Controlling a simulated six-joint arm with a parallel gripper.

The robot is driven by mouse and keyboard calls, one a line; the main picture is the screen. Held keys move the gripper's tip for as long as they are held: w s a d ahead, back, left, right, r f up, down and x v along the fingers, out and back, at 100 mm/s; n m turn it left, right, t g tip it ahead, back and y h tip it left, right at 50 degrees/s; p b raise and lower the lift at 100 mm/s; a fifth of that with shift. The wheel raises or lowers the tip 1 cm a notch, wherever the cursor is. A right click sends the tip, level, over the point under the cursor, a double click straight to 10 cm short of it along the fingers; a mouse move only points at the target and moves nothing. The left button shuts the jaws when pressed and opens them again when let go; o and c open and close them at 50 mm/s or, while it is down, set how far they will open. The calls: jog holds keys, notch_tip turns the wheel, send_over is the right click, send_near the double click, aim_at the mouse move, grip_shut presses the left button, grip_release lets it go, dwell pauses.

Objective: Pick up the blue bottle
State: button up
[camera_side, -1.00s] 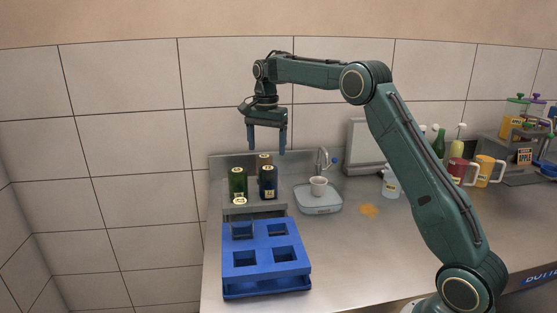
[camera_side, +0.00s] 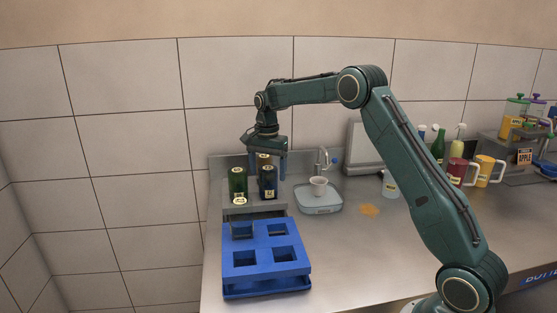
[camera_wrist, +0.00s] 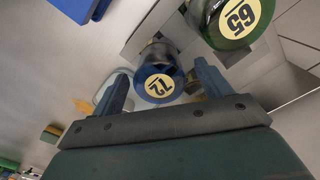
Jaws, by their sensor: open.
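The blue bottle (camera_side: 268,182) stands upright at the back of the counter, dark with a pale label. In the wrist view its round top with a yellow "72" label (camera_wrist: 160,86) shows between the two fingertips. My gripper (camera_side: 268,163) is open, pointing down, over the blue bottle, with a finger on each side of it in the wrist view (camera_wrist: 163,88). Whether the fingers reach down beside the bottle or touch it, I cannot tell. Nothing is held.
A green bottle (camera_side: 238,184), labelled "65" in the wrist view (camera_wrist: 235,18), stands close to the left. A blue rack (camera_side: 265,258) with empty square holes is in front.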

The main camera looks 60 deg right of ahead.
aim_at(268, 178)
jog(key=shift+f, duration=1.65)
jog(key=c, duration=1.1)
jog(key=shift+c, duration=0.2)
jog(key=shift+r, duration=0.1)
notch_tip(268, 178, up, 20)
jog(key=shift+s+d, duration=0.1)
jog(key=shift+d, duration=0.05)
